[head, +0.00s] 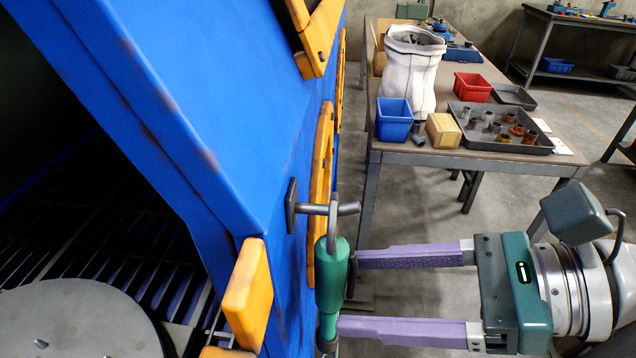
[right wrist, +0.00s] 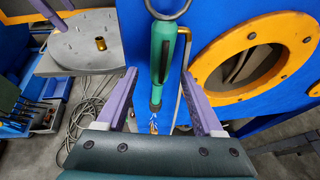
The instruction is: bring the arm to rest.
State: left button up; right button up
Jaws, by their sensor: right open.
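A green tool (head: 331,275) with a metal ring at its top hangs upright from a dark peg (head: 348,208) on the side of the blue cabinet (head: 240,90). My right gripper (head: 348,293) is open, its two purple fingers pointing at the tool from the right. In the head view the fingertips reach the tool's right edge, and I cannot tell if they touch it. In the right wrist view the tool (right wrist: 163,55) shows between and beyond the open fingers.
The cabinet has orange-framed openings (head: 322,180) and a slatted floor with a grey round plate (head: 80,325). Behind stands a table (head: 470,158) with a white sack (head: 410,75), blue bin (head: 393,120), red bin (head: 472,86) and parts tray (head: 500,145). Hoses (right wrist: 90,125) lie on the floor.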

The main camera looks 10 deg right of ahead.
jog(key=b+v, duration=0.1)
jog(key=v, duration=0.5)
jog(key=w+d+r+m+t+h, duration=0.45)
jog(key=w+r+m+t, duration=0.5)
jog(key=m, duration=0.75)
jog(key=s+d+f+m+g+h, duration=0.25)
jog(key=f+m+h, duration=0.2)
jog(key=m, duration=0.65)
jog(key=s+d+f+m+g+h, duration=0.2)
jog(key=s+d+f+m+h, duration=0.3)
jog(key=m, duration=0.6)
jog(key=s+a+f+m+g+y+p, duration=0.25)
jog(key=s+a+m+g, duration=0.5)
jog(key=s, duration=0.45)
notch_tip(320, 180, up, 35)
jog(key=p, duration=3.4)
jog(key=shift+w+p, duration=0.2)
jog(key=shift+p, duration=0.15)
